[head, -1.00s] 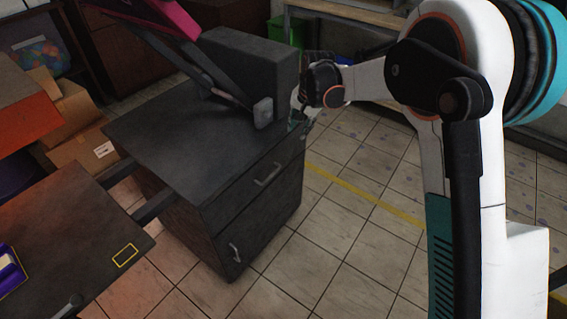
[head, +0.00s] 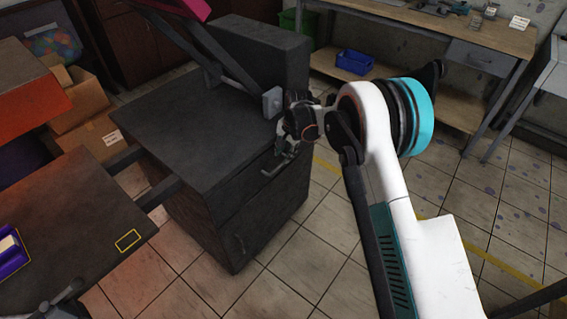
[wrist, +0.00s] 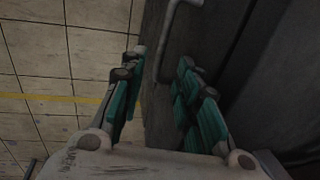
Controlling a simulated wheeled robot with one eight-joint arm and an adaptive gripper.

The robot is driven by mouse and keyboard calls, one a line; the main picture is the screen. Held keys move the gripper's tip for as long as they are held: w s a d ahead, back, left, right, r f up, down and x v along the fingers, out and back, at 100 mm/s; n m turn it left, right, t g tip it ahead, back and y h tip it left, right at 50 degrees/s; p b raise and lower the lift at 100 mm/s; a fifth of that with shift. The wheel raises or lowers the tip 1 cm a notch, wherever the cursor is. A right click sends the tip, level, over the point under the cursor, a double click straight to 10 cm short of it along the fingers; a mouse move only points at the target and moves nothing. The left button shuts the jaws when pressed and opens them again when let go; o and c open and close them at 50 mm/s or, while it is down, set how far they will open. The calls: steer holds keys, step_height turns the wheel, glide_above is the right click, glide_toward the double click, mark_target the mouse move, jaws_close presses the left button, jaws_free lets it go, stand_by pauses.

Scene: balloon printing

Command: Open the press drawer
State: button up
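The press drawer (head: 240,192) is the upper front of a dark grey cabinet and appears shut. Its metal bar handle (head: 272,168) shows in the head view, partly behind my gripper. My gripper (head: 286,156) is just in front of the drawer face, by the handle's upper right end. In the wrist view my gripper (wrist: 161,68) is open, with its teal-padded fingers apart and nothing between the pads. The handle (wrist: 166,45) shows just ahead of the fingertips, roughly in line with the gap. I cannot tell whether a finger touches it.
The press's dark top (head: 185,125) and arm with pad (head: 272,102) stand above the drawer. A dark side table (head: 75,225) lies at the left. Tiled floor (head: 330,240) in front of the cabinet is clear.

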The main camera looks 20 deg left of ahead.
mark_target(283, 163)
steer(key=f, duration=0.2)
steer(key=a+f+b, duration=0.1)
steer(key=f, duration=0.2)
steer(key=shift+w+f, duration=0.1)
steer(key=shift+w, duration=0.1)
jaws_close()
